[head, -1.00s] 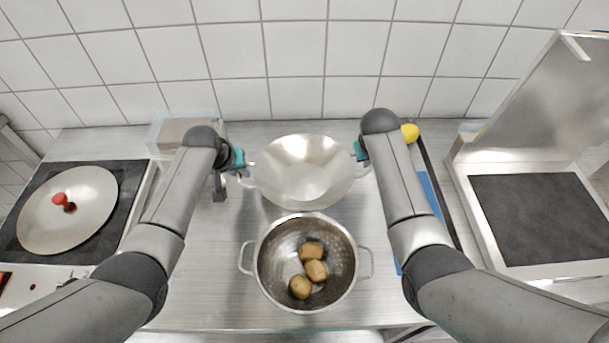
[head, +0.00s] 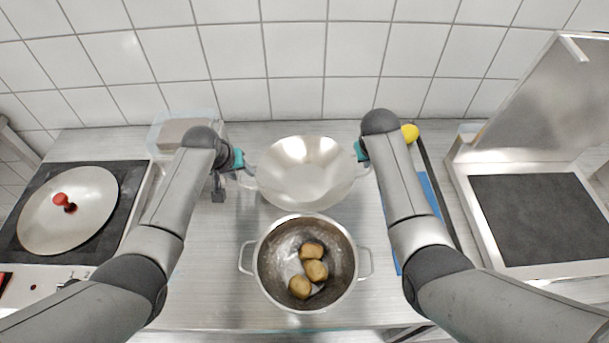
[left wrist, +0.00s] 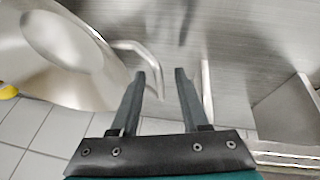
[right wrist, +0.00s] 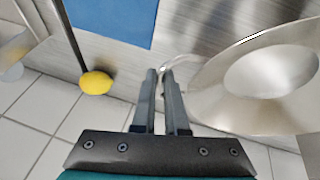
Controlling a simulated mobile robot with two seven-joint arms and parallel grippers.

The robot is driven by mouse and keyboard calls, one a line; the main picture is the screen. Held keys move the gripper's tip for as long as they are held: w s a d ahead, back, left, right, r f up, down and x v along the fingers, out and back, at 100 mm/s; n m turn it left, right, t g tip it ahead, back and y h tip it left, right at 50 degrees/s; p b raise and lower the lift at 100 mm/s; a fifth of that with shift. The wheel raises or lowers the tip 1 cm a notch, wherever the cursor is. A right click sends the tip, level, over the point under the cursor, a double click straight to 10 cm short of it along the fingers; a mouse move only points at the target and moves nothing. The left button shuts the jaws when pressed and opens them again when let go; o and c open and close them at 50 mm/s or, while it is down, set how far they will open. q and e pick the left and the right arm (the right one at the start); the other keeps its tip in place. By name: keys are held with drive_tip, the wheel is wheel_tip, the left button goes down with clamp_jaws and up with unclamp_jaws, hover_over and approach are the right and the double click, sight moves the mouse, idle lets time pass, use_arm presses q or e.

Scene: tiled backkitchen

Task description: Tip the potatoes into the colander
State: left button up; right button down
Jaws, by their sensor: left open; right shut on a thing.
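Several brown potatoes (head: 314,270) lie in the perforated steel colander (head: 347,243), which stands upright at the front middle of the counter. The empty shiny steel pan (head: 305,172) is behind the colander, upright. My left gripper (head: 244,172) is at the pan's left side; in the left wrist view (left wrist: 163,75) its fingers are open, with the pan's handle (left wrist: 135,50) beside them and not held. My right gripper (right wrist: 164,75) is shut on the pan's other handle (right wrist: 178,62). In the head view the right fingers are mostly hidden by my arm.
A lid with a red knob (head: 86,205) lies on the left hob. A blue cloth or board (head: 432,195) and a yellow lemon (head: 410,133) are at right. A clear container (head: 170,132) stands at back left. A dark griddle (head: 540,218) is far right.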

wheel_tip(320, 180, up, 4)
drive_tip(key=p, duration=0.3)
drive_tip(key=shift+w+p, duration=0.1)
drive_tip(key=shift+p, duration=0.2)
use_arm(q)
drive_tip(key=v, duration=1.1)
drive_tip(key=shift+r, duration=0.3)
drive_tip(key=shift+s, duration=0.1)
use_arm(e)
drive_tip(key=c, duration=0.9)
unclamp_jaws()
drive_tip(key=shift+o, duration=0.2)
drive_tip(key=shift+a, duration=0.1)
use_arm(q)
drive_tip(key=shift+r+p, duration=1.7)
use_arm(e)
drive_tip(key=v, duration=1.5)
drive_tip(key=shift+s, duration=0.25)
